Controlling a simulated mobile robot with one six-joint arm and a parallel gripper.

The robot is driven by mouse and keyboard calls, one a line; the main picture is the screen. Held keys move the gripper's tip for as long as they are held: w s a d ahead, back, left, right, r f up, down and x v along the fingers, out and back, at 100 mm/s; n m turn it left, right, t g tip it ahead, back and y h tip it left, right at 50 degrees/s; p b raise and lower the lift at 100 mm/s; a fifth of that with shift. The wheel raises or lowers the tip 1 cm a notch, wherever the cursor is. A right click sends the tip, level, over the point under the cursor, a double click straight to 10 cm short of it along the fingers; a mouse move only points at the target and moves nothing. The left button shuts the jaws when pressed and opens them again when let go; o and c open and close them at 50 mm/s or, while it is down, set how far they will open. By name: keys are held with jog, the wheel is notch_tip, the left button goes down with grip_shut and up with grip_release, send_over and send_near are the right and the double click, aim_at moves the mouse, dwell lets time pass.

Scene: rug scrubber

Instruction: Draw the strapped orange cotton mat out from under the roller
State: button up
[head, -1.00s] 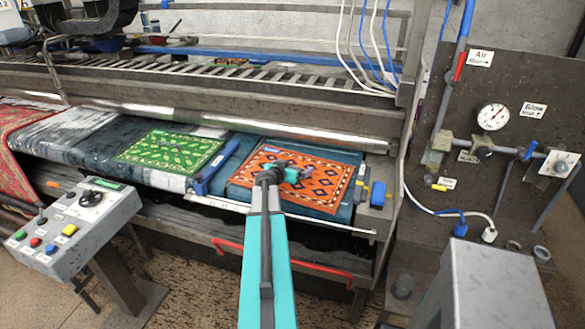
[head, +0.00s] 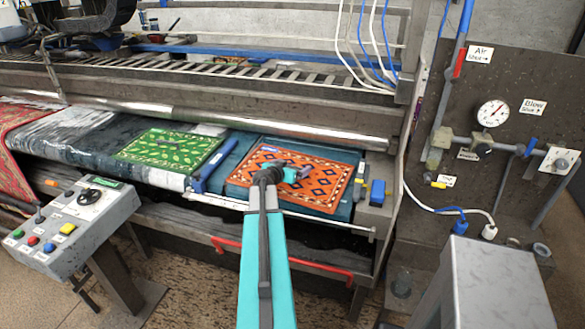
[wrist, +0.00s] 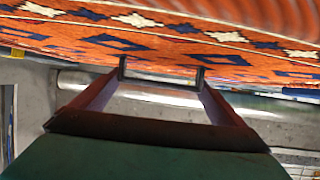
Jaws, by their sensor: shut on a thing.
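The orange cotton mat (head: 320,185), with dark blue diamonds and a cream border, lies flat on the dark belt at the right end of the machine. Its far edge lies close to the steel roller (head: 300,128). My gripper (head: 299,173) is low over the mat's middle, shut on part of it. In the wrist view the mat (wrist: 235,45) fills the top, and my two fingertips (wrist: 161,72) meet its surface with a gap between them. The gripped part, probably a strap, is not clear. The roller (wrist: 150,95) also shows in the wrist view.
A green leaf-patterned mat (head: 165,152) lies to the left, beyond a blue bar (head: 212,168). A button console (head: 75,228) stands front left. A blue-knobbed block (head: 377,192) sits beside the mat's right edge. A red handle (head: 290,262) runs along the front.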

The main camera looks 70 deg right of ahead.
jog(key=shift+a+b, duration=0.5)
jog(key=shift+a, duration=0.4)
jog(key=o, duration=1.1)
jog(key=shift+s, duration=0.1)
jog(key=shift+a, duration=0.15)
notch_tip(320, 180, up, 4)
jog(key=b, duration=0.4)
send_over(280, 191)
jog(key=shift+a+r+p, duration=0.1)
jog(key=shift+r+p, duration=0.1)
jog(key=shift+p, duration=0.1)
jog(key=shift+r+p, duration=0.1)
jog(key=shift+p, duration=0.5)
jog(key=p, duration=0.3)
jog(key=shift+a+r, duration=0.15)
